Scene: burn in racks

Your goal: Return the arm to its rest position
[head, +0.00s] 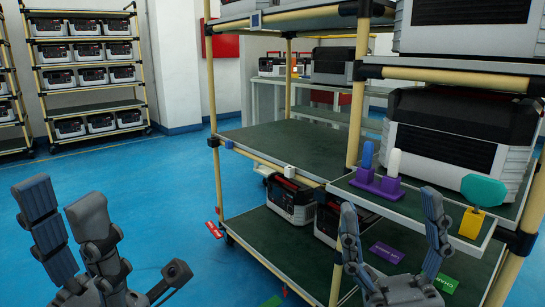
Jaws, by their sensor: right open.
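My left gripper (108,228) is in the lower left of the head view, over the blue floor. Its fingers are spread apart and nothing is between them. My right gripper (391,204) is at the lower right, in front of the near rack (214,120). Its fingers point up and stand apart, with nothing held between them. The finger tips overlap the front of the rack's small side shelf (402,203) in the picture; I cannot tell whether they touch it. The forearms are mostly out of view.
The side shelf holds a blue peg and a white peg in purple holders, and a teal paddle (483,190) on a yellow base. Large grey-black units (450,140) stand behind it. The rack's middle shelf (290,140) is partly bare. Blue floor (150,180) is clear at left.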

